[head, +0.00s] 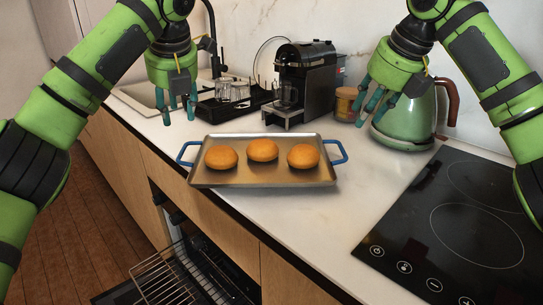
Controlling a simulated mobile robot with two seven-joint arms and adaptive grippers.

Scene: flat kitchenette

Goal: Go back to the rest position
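My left gripper (178,112) hangs above the counter on the left, fingers apart and pointing down, with nothing between them. My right gripper (374,110) is in front of the green kettle in the picture, fingers pointing down and apart, with nothing seen between them. A metal baking tray (270,181) with blue handles lies on the counter between and below the two grippers. Three round orange-brown buns (262,150) sit on it in a row. Neither gripper touches the tray.
A green kettle (408,120) stands close behind my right gripper. A black coffee machine (307,78), a brown jar (345,103) and a dark rack with glasses (232,106) line the back. A black hob (455,225) is at right. An open oven with a wire rack (170,283) is below.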

